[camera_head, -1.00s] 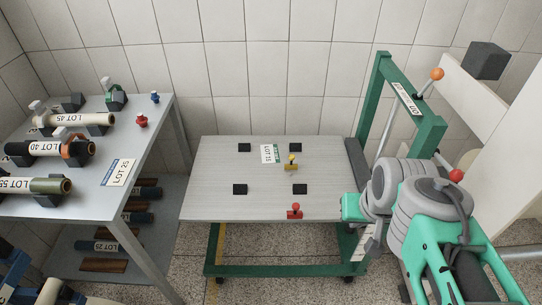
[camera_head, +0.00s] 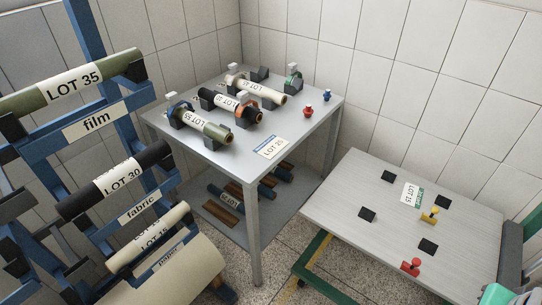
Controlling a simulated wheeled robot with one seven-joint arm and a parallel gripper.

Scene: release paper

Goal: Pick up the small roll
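Several rolls are in view, and I cannot tell which one the task calls the small roll. On the grey table (camera_head: 322,122), a cream roll (camera_head: 270,96), a black roll (camera_head: 210,95) and an olive roll (camera_head: 190,122) rest on dark supports. On the blue rack (camera_head: 88,45) at the left are an olive roll (camera_head: 35,92), a black roll (camera_head: 88,198) and a cream paper roll (camera_head: 172,222). A thick beige roll (camera_head: 180,278) lies low in front. My gripper is out of view; only a bit of my arm shows at the bottom right corner.
A low cart (camera_head: 340,190) at the right has several black pads, a label (camera_head: 411,194), a yellow knob piece (camera_head: 430,216) and a red one (camera_head: 411,266). Dark blue rolls (camera_head: 232,195) lie on the table's lower shelf. Tiled walls close off the back.

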